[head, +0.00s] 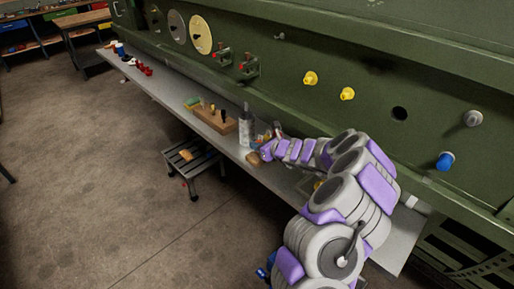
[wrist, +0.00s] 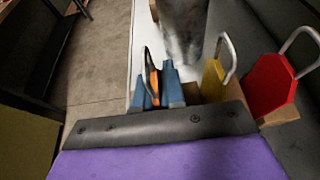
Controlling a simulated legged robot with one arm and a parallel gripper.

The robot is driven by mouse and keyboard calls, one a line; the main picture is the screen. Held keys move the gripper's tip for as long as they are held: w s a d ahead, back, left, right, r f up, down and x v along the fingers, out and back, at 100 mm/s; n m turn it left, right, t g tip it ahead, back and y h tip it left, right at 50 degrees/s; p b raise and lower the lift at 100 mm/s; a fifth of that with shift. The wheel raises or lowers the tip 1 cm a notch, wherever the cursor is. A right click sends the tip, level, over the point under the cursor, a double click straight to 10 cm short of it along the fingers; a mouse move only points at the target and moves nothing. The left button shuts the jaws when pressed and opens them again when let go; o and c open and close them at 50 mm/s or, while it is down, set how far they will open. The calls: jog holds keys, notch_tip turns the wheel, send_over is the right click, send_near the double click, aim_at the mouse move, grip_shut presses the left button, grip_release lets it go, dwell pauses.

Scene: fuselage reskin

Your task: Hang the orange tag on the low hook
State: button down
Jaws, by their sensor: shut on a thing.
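In the wrist view, my gripper (wrist: 158,85) has its blue fingers shut on the orange tag (wrist: 154,79). The tag shows edge-on as a thin orange strip with a dark loop beside it. The fingers hide much of it. In the head view, my gripper (head: 268,150) is low over the grey shelf, close to the bottle. The tag cannot be made out there.
A yellow tag (wrist: 213,80) and a red tag (wrist: 270,86), each with a metal loop, stand right of my fingers. A grey cylinder (wrist: 182,28) stands just beyond. A wooden block (head: 215,120) is on the shelf (head: 158,90). Yellow and blue knobs jut from the panel.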

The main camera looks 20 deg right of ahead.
jog(key=shift+f, duration=0.35)
jog(key=c, duration=1.2)
grip_release()
jog(key=shift+c, duration=0.2)
jog(key=shift+f, duration=0.1)
jog(key=p+v, duration=0.4)
jog(key=v, duration=1.3)
jog(key=shift+s, duration=0.25)
